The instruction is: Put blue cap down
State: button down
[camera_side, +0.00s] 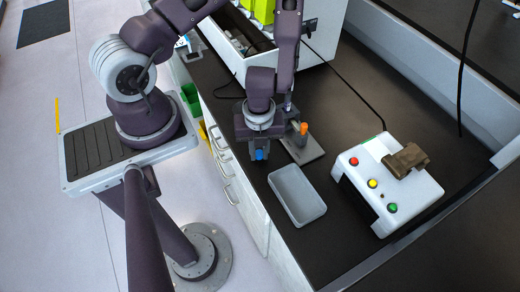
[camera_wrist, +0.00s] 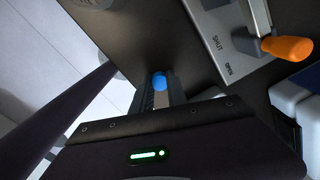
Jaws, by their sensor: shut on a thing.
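The blue cap (camera_side: 260,154) is between the fingertips of my gripper (camera_side: 259,151), above the dark bench near its front edge. The blue cap (camera_wrist: 159,81) also shows in the wrist view, between the two dark fingers of my gripper (camera_wrist: 159,88). My gripper is shut on it. In the side view it hangs to the left of the orange-handled device and behind and left of an empty grey tray (camera_side: 274,182). I cannot tell the exact height of the cap above the bench.
A metal plate device with an orange handle (camera_side: 303,128) stands right of my gripper. A white box with red, yellow and green buttons (camera_side: 353,161) stands farther right, with a brown object (camera_side: 407,160) on top. Dark bench (camera_side: 345,115) is clear behind the box.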

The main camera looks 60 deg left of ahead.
jog(key=shift+f, duration=0.35)
jog(key=shift+f, duration=0.35)
jog(key=c, duration=1.3)
grip_release()
notch_tip(320, 180, up, 13)
notch_tip(320, 180, up, 15)
jog(key=n+t+y, duration=0.3)
jog(key=n+y, duration=0.1)
jog(key=n, duration=0.8)
send_over(259, 153)
jog(key=a, duration=0.6)
jog(key=s+d+r+n+t+h, duration=0.1)
jog(key=s+d+r+n, duration=0.1)
jog(key=r+n, duration=0.1)
jog(key=s+d+r+n+h, duration=0.1)
jog(key=s+d+r+n, duration=0.1)
jog(key=r+n, duration=0.1)
jog(key=s+d+r+n+t+h, duration=0.1)
jog(key=s+d+r+n+h, duration=0.1)
jog(key=s+r+n, duration=0.1)
jog(key=shift+r+n+t, duration=0.2)
jog(key=shift+n+t, duration=0.1)
jog(key=shift+n, duration=0.4)
